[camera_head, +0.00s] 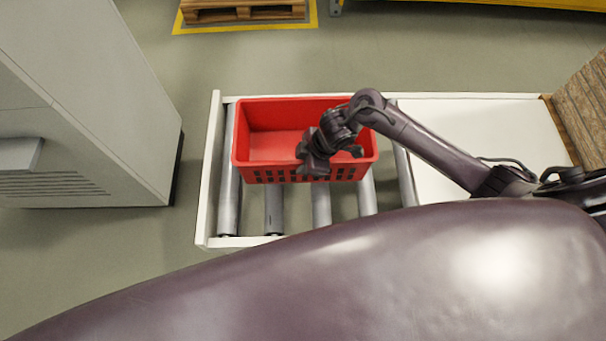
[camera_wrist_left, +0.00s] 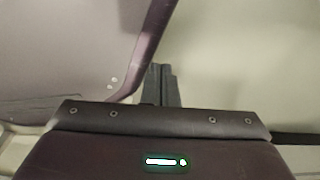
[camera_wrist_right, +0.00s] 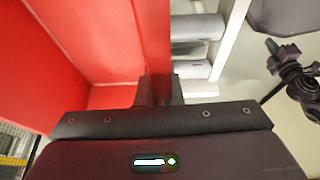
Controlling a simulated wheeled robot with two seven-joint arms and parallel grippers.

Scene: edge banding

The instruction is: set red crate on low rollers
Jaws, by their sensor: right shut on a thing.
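The red crate (camera_head: 265,147) is upright and empty, over the left part of the low rollers (camera_head: 275,207) inside their white frame. I cannot tell whether its base rests on the rollers. My right gripper (camera_head: 313,165) is shut on the crate's near wall, right of its middle. In the right wrist view the crate wall (camera_wrist_right: 154,35) runs between the fingers (camera_wrist_right: 160,88), with grey rollers (camera_wrist_right: 197,28) beyond it. My left gripper (camera_wrist_left: 160,85) shows only in its wrist view, with its fingers together and nothing between them.
A white flat surface (camera_head: 475,130) adjoins the rollers on the right, with a brown block (camera_head: 585,105) at its far right. A grey cabinet (camera_head: 80,110) stands left of the frame, with a floor gap between. A wooden pallet (camera_head: 243,10) lies at the back.

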